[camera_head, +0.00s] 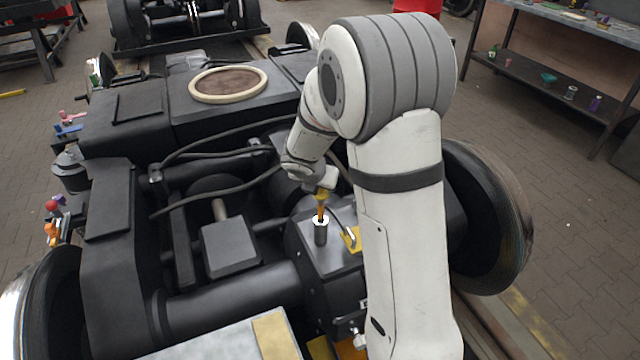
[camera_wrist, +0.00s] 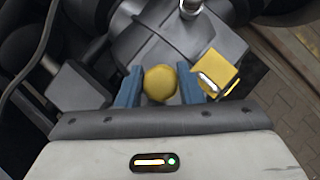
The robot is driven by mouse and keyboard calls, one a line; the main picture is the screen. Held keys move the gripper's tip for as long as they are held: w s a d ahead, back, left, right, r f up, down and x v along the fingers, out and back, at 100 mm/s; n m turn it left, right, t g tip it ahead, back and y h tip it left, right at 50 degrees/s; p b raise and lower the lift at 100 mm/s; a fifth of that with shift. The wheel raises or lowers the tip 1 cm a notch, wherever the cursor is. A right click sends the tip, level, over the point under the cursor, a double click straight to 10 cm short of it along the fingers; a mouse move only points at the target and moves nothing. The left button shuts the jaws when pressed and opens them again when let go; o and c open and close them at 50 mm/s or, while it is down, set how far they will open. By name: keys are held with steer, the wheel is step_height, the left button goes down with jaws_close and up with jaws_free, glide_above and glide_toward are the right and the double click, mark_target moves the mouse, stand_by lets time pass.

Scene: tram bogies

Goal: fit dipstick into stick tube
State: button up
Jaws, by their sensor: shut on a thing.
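The dipstick shows in the head view as a short orange shaft (camera_head: 321,211) under a yellow head. In the wrist view its round yellow knob (camera_wrist: 160,83) sits between the two blue fingers of my gripper (camera_wrist: 160,87). My gripper (camera_head: 322,191) is shut on the knob, with the shaft pointing down. The stick tube (camera_head: 321,236) is a dark upright cylinder with a bright rim on the grey housing. The shaft meets the tube's rim in the head view; I cannot tell how far it is inside. The knob hides the tube mouth in the wrist view.
A yellow block with a pale lever (camera_head: 350,239) stands just right of the tube; it also shows in the wrist view (camera_wrist: 217,74). Black cables (camera_head: 215,155) cross the bogie to the left. A large wheel (camera_head: 487,218) is at right, beyond my arm.

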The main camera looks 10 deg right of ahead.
mark_target(320, 209)
steer(key=shift+f+b, duration=4.4)
steer(key=shift+f, duration=0.65)
steer(key=o, duration=1.2)
steer(key=shift+c, duration=0.2)
steer(key=p+v, duration=0.3)
steer(key=v, duration=0.4)
steer(key=shift+s+a+r, duration=0.15)
steer(key=shift+s+r, duration=0.05)
steer(key=shift+r, duration=0.15)
